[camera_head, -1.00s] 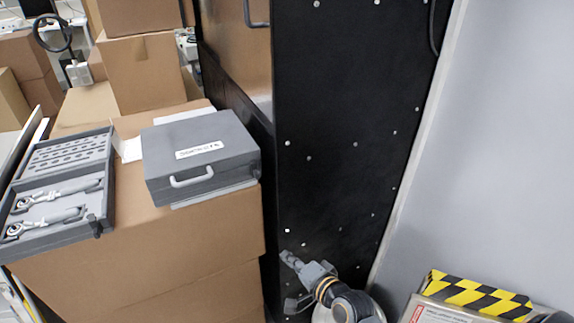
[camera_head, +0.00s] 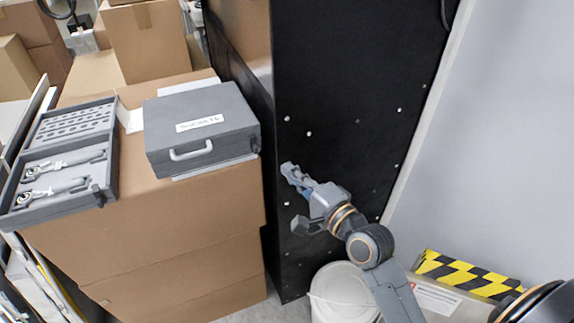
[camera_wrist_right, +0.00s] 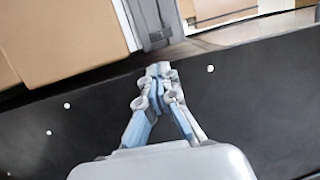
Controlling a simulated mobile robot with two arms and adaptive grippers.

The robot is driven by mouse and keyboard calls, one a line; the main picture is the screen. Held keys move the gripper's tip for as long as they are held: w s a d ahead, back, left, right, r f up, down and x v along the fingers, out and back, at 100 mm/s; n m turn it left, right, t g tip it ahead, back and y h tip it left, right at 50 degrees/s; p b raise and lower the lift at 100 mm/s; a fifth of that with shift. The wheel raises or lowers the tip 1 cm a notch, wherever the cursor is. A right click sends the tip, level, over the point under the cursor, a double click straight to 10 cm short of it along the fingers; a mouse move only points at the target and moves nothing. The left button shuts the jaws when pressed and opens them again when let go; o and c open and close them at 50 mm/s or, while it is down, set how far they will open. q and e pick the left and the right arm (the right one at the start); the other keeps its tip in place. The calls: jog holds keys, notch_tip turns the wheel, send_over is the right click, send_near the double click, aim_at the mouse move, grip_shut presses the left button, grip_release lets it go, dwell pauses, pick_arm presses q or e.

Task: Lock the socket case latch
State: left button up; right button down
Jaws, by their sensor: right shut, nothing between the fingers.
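The latch is too small to make out. My right gripper (camera_head: 288,168) is shut and empty, right of the case and apart from it, in front of the black panel. In the right wrist view my right gripper's fingertips (camera_wrist_right: 158,70) meet, and an edge of the grey case (camera_wrist_right: 152,22) shows just beyond them. My left gripper is not in view.
An open grey tray (camera_head: 62,160) with ratchet tools lies left of the case on the stacked boxes (camera_head: 190,215). A tall black panel (camera_head: 345,90) stands right of them. A white bucket (camera_head: 340,290) and a yellow-black striped box (camera_head: 455,270) stand low at the right.

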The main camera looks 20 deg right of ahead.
aim_at(255, 145)
jog(key=p+x, duration=0.1)
jog(key=x, duration=0.7)
jog(key=shift+w, duration=0.2)
jog(key=shift+a, duration=0.1)
jog(key=a+p, duration=0.2)
jog(key=shift+s+a+r, duration=0.1)
jog(key=shift+a, duration=0.65)
jog(key=shift+d, duration=0.1)
